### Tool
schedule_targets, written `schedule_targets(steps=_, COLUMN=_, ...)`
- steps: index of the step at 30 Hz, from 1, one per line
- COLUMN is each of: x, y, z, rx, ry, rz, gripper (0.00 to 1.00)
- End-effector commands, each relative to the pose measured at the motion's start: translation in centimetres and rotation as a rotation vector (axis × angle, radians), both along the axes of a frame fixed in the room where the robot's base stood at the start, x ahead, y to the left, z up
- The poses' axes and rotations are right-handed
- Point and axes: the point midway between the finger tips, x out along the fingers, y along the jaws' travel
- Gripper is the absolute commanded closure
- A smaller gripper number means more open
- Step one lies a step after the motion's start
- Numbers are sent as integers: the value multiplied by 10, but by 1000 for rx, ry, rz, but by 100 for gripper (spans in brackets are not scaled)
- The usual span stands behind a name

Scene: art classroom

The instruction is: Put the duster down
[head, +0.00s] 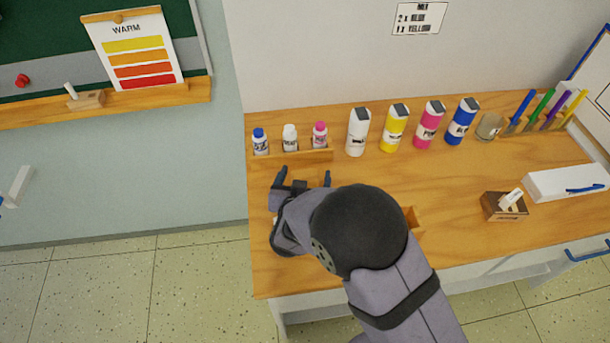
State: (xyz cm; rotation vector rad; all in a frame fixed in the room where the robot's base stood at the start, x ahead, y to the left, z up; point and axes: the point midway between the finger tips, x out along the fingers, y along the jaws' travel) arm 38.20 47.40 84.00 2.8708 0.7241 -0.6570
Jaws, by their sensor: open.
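My gripper (304,175) is over the left part of the wooden table (450,185), below the row of small bottles. Its two dark fingers are spread apart and I see nothing clamped between them. I cannot make out a duster for certain. A small wooden block with a white piece on it (86,98) rests on the board ledge at the left; I cannot tell whether it is the duster. My arm hides much of the front left of the table, and a wooden piece (414,220) shows partly behind it.
Small bottles stand in a wooden rack (296,160) just beyond my gripper. Larger bottles (393,128), a jar (489,127) and upright markers (540,112) line the back. A wooden box (503,207) and a white case (567,181) are at the right. The table's middle looks clear.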

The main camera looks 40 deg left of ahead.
Motion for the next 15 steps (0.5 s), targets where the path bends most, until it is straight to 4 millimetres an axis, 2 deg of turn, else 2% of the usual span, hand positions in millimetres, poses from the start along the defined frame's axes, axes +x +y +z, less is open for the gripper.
schedule_targets(steps=5, x=-12, y=-5, z=8, rx=1, ry=0, rz=2, gripper=21)
schedule_targets(steps=15, x=-59, y=-30, z=34, rx=2, ry=0, rz=4, gripper=21)
